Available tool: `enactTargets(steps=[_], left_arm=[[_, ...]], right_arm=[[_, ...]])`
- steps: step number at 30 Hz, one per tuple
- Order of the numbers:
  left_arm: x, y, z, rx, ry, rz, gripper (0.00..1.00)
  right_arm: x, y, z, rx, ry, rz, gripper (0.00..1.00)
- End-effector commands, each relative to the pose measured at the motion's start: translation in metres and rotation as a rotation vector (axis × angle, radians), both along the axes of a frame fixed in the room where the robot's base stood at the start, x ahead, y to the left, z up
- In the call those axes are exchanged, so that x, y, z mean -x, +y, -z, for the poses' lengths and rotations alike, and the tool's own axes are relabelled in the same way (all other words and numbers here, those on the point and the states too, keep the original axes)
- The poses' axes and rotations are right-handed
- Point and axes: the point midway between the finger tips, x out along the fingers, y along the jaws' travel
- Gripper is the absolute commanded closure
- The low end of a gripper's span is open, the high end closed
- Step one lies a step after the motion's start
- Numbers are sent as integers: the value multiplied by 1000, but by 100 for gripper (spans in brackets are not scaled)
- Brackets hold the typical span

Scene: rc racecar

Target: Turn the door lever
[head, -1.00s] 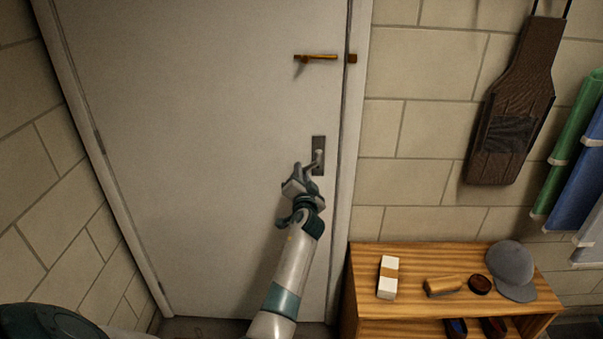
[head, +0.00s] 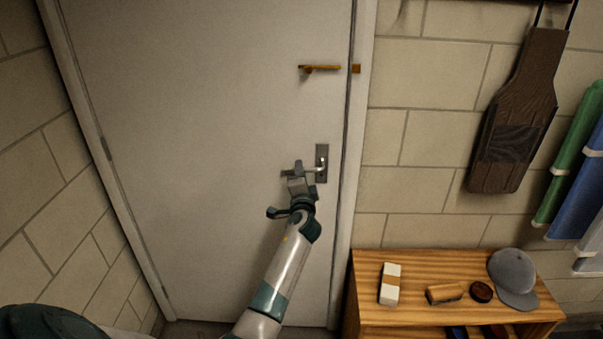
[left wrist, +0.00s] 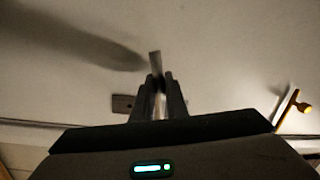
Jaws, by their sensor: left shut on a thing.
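The grey metal door lever (head: 314,169) sticks out to the left from its upright plate (head: 322,152) near the right edge of the pale door (head: 200,130). The lever looks close to level. My left gripper (head: 298,170) is shut on the lever, left of the plate. In the left wrist view the two fingers (left wrist: 158,92) are close together, with the lever (left wrist: 155,63) showing between and past their tips; the plate (left wrist: 122,103) is partly hidden behind them. The door looks closed in its frame. My right gripper is not in view.
A brass bolt (head: 320,68) sits on the door above the lever. A wooden shelf (head: 430,259) at the lower right carries a white box (head: 390,284), a brush (head: 444,293), a round tin (head: 481,291) and a grey cap (head: 514,276).

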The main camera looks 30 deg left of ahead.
Motion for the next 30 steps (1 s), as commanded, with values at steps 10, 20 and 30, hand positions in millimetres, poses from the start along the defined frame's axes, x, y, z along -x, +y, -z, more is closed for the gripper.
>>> enactTargets(steps=[10, 20, 30], left_arm=[[-1, 0, -12, -107, 59, 1, 100], [-1, 0, -12, -114, 62, 1, 100], [0, 0, -10, -112, 65, 1, 69]], right_arm=[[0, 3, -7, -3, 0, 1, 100], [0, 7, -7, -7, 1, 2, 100], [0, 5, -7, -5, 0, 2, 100]])
